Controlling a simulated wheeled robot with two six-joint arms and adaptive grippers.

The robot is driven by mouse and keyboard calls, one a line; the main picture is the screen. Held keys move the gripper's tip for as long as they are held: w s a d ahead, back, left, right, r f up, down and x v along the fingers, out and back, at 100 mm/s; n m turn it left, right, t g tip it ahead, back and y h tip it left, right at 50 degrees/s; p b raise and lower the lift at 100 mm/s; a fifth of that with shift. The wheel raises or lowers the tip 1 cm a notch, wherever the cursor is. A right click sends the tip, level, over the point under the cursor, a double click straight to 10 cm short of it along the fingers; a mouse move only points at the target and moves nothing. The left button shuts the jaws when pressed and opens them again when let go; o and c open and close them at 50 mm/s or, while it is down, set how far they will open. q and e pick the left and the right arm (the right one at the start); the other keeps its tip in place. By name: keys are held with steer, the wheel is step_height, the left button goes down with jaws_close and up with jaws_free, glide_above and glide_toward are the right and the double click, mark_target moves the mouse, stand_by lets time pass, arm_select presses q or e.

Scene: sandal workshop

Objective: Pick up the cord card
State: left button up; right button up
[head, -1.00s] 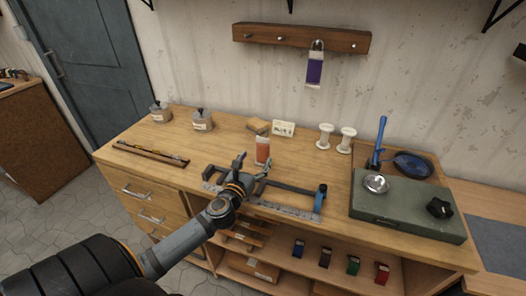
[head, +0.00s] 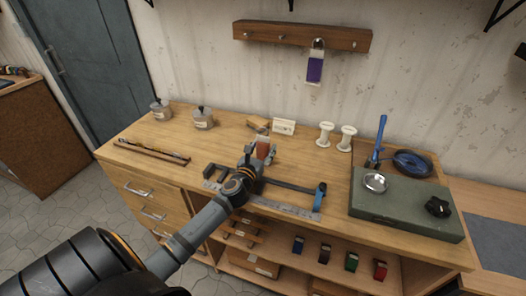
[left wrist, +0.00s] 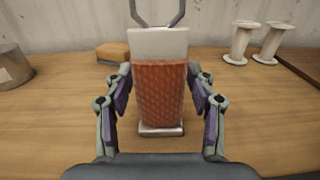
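The cord card (head: 264,149) stands upright on the workbench. It is wound with orange-brown cord, and its pale top is bare. In the left wrist view the card (left wrist: 158,92) is in the middle, between the two fingers of my left gripper (left wrist: 160,80). The fingers are spread, one on each side of the card, with narrow gaps visible beside it. In the head view my left gripper (head: 260,153) is around the card and hides its lower part. My right gripper is not in view.
A clamp-like frame with a blue end (head: 320,196) and a ruler lie beside my left arm. Behind stand a tan block (head: 257,124), a small label (head: 284,126) and two white spools (head: 325,134). A green case (head: 408,205) is to the right. A purple card (head: 314,68) hangs above.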

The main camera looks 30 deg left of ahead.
mark_target(263, 140)
arm_select(q)
steer(key=c, duration=0.7)
steer(key=shift+c, duration=0.2)
steer(key=shift+r, duration=0.3)
step_height(263, 140, up, 3)
steer(key=shift+f+p, duration=0.1)
steer(key=shift+p, duration=0.9)
steer(key=s+d+r+p, duration=0.1)
steer(key=s+d+r, duration=0.5)
steer(key=s+r, duration=0.3)
steer(key=v, duration=0.3)
steer(key=shift+s+r, duration=0.25)
steer(key=shift+r, duration=0.05)
